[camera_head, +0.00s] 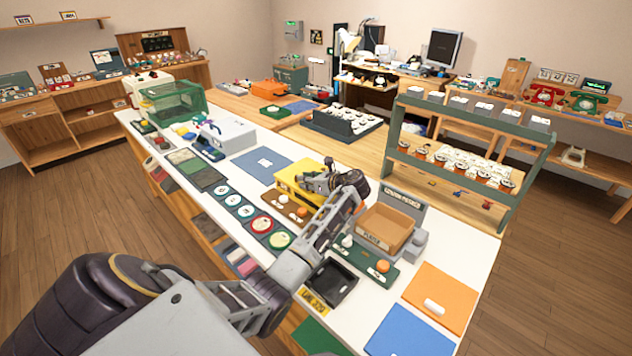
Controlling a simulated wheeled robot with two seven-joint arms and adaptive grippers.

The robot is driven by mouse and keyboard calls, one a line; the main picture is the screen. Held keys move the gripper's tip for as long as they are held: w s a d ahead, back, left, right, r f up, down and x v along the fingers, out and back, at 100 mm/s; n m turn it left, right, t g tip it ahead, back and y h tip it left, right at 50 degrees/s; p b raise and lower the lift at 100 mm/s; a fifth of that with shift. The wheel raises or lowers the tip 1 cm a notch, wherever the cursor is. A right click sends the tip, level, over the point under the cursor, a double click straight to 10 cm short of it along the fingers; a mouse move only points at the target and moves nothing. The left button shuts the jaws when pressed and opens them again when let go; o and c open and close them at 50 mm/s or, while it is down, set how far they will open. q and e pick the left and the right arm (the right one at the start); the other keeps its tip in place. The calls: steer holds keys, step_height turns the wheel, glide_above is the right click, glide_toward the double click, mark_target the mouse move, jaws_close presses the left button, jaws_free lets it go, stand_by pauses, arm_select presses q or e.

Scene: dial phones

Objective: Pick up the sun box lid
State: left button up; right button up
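A yellow box (287,178) sits on the white counter, partly hidden behind my gripper; it may be the sun box, but I see no sun mark on it and cannot make out a separate lid. My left arm comes in from the lower left across the counter. My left gripper (314,181) is over the right part of the yellow box, its fingers pointing left. The fingers are small and dark, so I cannot tell whether they are open, shut or touching the box. My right gripper is not in view.
Round dial cards (239,209) lie left of my arm. A brown open tray (382,232), a black tray (331,285), and orange (440,298) and blue (408,332) mats lie to the right and front. A green shelf rack (465,150) stands behind. A white device (226,134) stands further back.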

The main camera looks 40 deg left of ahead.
arm_select(q)
jaws_close()
steer(key=shift+r, duration=0.2)
step_height(320, 180, up, 10)
steer(key=shift+p, duration=0.35)
steer(key=shift+f, duration=0.15)
stand_by(0.5)
